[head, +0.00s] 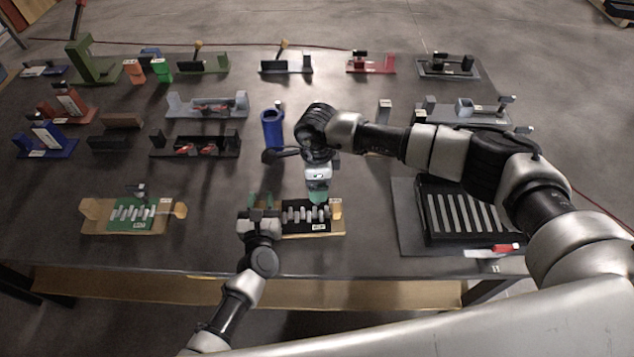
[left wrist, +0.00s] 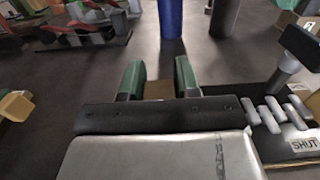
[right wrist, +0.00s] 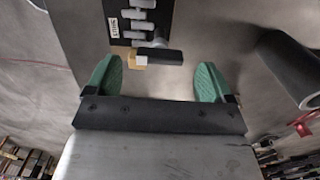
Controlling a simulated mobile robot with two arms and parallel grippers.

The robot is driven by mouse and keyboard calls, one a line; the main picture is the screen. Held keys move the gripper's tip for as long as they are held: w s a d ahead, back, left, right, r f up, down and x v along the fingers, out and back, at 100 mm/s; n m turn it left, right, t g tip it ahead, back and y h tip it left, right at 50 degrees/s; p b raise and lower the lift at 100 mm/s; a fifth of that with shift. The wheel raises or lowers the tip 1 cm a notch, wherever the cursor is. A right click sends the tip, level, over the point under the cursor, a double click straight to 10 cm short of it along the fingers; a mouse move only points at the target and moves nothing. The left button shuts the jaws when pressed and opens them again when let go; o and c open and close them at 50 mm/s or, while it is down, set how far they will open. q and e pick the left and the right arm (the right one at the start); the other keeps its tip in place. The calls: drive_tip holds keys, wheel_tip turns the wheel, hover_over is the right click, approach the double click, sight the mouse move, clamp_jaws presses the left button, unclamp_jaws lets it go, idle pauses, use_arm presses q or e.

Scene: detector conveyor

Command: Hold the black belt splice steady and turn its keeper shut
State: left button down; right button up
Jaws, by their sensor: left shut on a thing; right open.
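The black belt splice (head: 300,227) lies on a tan base at the table's front middle, with a row of pale pins. My left gripper (head: 260,207) is at its left end. In the left wrist view, my left gripper (left wrist: 158,80) is shut on a tan block (left wrist: 158,91) beside the pins. The keeper (left wrist: 294,55), dark with a T-shaped top, stands at right near a label reading SHUT (left wrist: 304,145). My right gripper (head: 318,197) points down over the splice's right part. In the right wrist view, my right gripper (right wrist: 156,82) is open and empty, and the keeper (right wrist: 158,55) lies ahead between its fingers.
A green splice (head: 139,213) on a tan base lies to the left. A blue tube (head: 272,128) stands behind my right gripper. A slotted black tray (head: 424,205) lies at right, partly behind my right arm. Several fixtures line the back.

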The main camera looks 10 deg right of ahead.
wheel_tip(320, 180, up, 10)
drive_tip(key=shift+f, duration=0.2)
use_arm(q)
drive_tip(key=c, duration=0.7)
unclamp_jaws()
drive_tip(key=shift+c, duration=0.2)
